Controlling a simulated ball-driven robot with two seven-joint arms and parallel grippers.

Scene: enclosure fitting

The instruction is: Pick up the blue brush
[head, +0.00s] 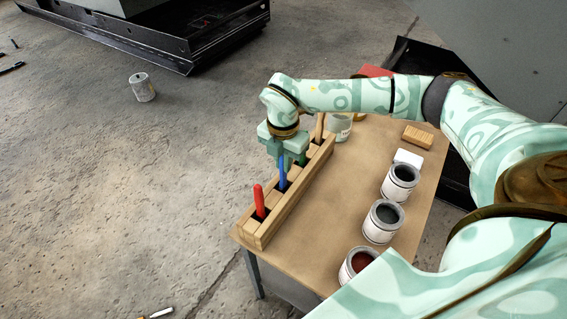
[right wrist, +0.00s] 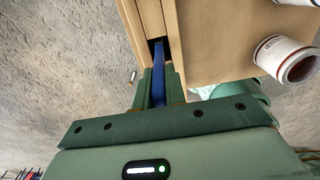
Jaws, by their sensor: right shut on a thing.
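The blue brush (head: 282,173) stands upright in a slot of the wooden rack (head: 290,205), with its handle showing. It also shows in the right wrist view (right wrist: 158,75), between the two fingers. My right gripper (head: 285,158) is above the rack and shut on the blue handle. The brush's lower end is hidden inside the rack. My left gripper is not in view.
The rack stands along the left edge of a brown table (head: 330,220). Several open paint cans, one dark (head: 383,220) and one red (head: 356,264), line the right side. A white block (head: 408,159) and a wooden brush block (head: 418,138) lie farther back. The table's middle is clear.

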